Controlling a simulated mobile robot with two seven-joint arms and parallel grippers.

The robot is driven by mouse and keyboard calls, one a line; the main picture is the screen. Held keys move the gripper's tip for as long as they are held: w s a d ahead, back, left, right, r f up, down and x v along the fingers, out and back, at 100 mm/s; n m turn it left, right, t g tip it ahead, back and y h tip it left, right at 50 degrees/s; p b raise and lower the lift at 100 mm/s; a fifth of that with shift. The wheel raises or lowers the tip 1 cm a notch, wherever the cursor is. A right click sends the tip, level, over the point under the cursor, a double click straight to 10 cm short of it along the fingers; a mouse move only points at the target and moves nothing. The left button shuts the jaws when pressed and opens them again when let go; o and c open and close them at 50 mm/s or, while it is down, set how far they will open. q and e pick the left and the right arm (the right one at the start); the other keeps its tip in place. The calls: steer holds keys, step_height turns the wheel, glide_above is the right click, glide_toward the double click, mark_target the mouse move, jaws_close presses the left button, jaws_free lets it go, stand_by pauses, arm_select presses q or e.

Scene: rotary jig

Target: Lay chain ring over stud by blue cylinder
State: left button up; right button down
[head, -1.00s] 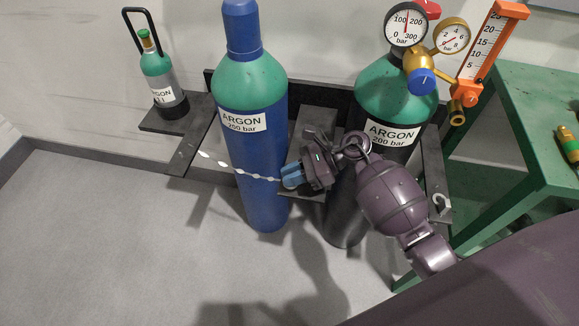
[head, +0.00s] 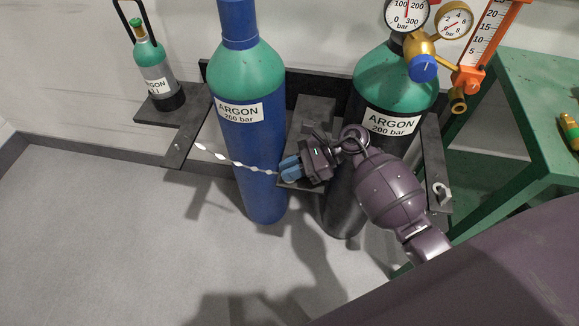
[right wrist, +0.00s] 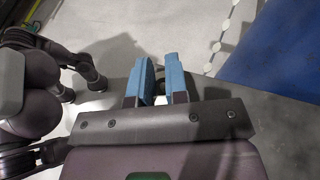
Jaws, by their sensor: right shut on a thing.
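The pale chain (head: 236,162) runs from near the left rack arm (head: 184,140) across the front of the blue cylinder (head: 262,180), sloping down to my right gripper. My right gripper (head: 287,171) is beside the cylinder's right side, its blue fingers shut on the chain's end. The ring itself is too small or hidden to make out between the fingers. In the right wrist view the blue fingertips (right wrist: 158,78) show close together, and the chain (right wrist: 226,38) passes at upper right. I cannot make out the stud; the gripper and cylinder may hide it. My left gripper is not in view.
A black cylinder (head: 345,195) with gauges (head: 408,14) stands behind my right arm. A hook (head: 441,191) is on the right rack arm. A small argon bottle (head: 155,73) stands at left, a green table (head: 535,90) at right. The floor in front is clear.

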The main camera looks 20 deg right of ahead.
steer(key=shift+f, duration=0.45)
steer(key=c, duration=1.1)
jaws_free()
steer(key=shift+o, duration=0.2)
